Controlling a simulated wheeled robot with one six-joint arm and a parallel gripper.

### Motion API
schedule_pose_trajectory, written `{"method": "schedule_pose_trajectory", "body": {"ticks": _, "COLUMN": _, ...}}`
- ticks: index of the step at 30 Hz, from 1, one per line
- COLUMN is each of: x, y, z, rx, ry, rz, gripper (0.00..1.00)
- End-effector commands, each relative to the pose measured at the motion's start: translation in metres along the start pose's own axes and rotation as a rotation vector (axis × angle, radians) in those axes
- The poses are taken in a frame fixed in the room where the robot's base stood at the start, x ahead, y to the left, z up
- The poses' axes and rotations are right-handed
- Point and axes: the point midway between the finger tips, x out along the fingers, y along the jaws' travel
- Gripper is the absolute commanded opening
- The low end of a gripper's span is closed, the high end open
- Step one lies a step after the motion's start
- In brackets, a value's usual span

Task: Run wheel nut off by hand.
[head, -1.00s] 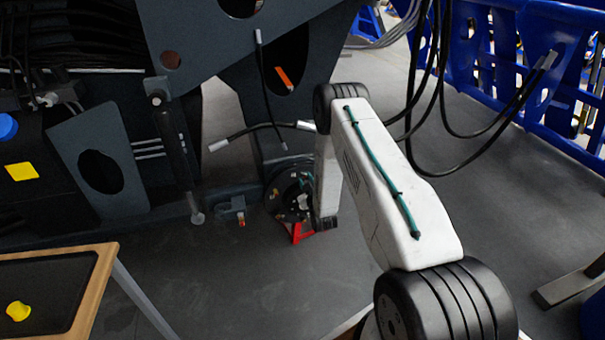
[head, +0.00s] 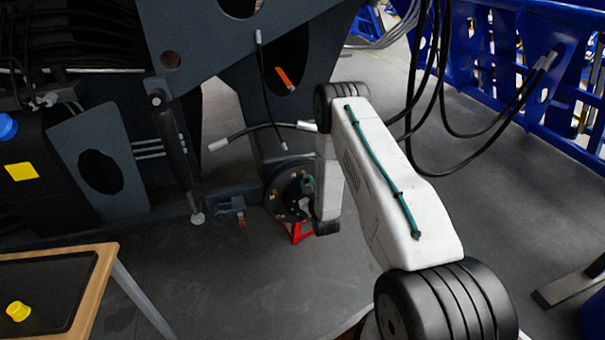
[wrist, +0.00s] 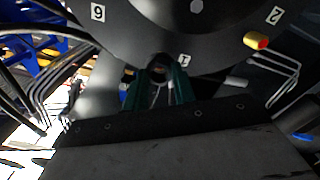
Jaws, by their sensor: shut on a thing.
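The dark round wheel hub (head: 281,192) stands upright at the chassis, with bright studs or nuts on its face. In the wrist view the hub face (wrist: 125,28) fills the top, with white number labels 6, 1 and 2. My gripper (wrist: 160,68) is at the hub face beside label 1. Its green fingers are shut on a small dark thing, apparently the wheel nut (wrist: 158,60), mostly hidden between them. A yellow-capped part (wrist: 256,41) sticks out near label 2. In the head view my gripper (head: 306,187) is small and partly hidden by my arm.
A red stand (head: 297,233) is under the hub. A wood-edged table (head: 104,262) with a dark tray and a yellow cup (head: 18,311) is at lower left. Black hoses (head: 425,170) hang at the right before a blue barrier (head: 505,62). Open floor lies between.

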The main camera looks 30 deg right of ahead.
Motion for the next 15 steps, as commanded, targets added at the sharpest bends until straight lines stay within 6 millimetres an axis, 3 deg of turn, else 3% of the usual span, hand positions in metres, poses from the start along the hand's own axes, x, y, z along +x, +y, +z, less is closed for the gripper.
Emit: {"method": "schedule_pose_trajectory", "body": {"ticks": 15, "x": -0.024, "y": 0.0, "z": 0.0, "rx": 0.0, "ry": -0.001, "rz": -0.001, "gripper": 0.0}}
